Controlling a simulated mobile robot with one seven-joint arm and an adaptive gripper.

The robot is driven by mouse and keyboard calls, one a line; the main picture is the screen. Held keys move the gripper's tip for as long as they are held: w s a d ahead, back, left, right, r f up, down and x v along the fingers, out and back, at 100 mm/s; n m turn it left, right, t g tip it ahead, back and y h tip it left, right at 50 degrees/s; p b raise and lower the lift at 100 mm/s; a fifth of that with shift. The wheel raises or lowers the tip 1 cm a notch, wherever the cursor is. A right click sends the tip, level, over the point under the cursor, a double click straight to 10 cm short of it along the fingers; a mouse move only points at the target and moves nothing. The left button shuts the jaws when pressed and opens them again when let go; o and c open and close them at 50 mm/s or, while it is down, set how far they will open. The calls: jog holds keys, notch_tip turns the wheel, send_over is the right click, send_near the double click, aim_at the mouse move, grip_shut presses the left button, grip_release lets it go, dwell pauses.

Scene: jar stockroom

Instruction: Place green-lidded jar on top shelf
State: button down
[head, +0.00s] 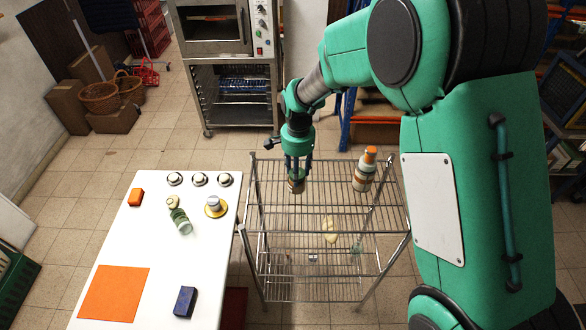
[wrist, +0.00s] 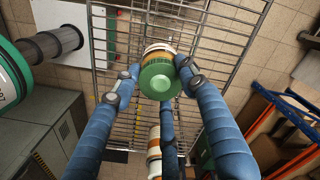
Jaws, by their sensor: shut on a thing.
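The green-lidded jar (wrist: 158,72) is between the blue fingers of my gripper (wrist: 157,75) in the wrist view, with its round green lid facing the camera. In the head view, my gripper (head: 298,163) points down over the left part of the wire rack's top shelf (head: 325,195) and is shut on the jar (head: 297,184). The fingers hide the jar's upper part there. The jar is upright and close to the shelf wires. I cannot tell whether its base touches them.
An orange-capped bottle (head: 363,172) stands on the top shelf, right of my gripper. A lower shelf holds a pale yellow item (head: 329,230). The white table (head: 150,225) beside the rack carries a green bottle (head: 181,220) and a blue box (head: 185,301). The top shelf's front middle is clear.

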jog(key=shift+w+a+f, duration=0.1)
jog(key=shift+w+a, duration=0.15)
jog(key=shift+w, duration=0.55)
jog(key=shift+w+a+f, duration=0.1)
jog(key=shift+w+a, duration=0.15)
jog(key=shift+w, duration=0.6)
jog(key=shift+w+a+f, duration=0.1)
jog(key=shift+w+a, duration=0.15)
jog(key=shift+w, duration=0.55)
jog(key=shift+f+p, duration=0.45)
jog(key=shift+f, duration=1.2)
jog(key=shift+f, duration=0.15)
jog(key=c, duration=1)
grip_release()
notch_tip(320, 180, up, 12)
jog(key=shift+b, duration=0.45)
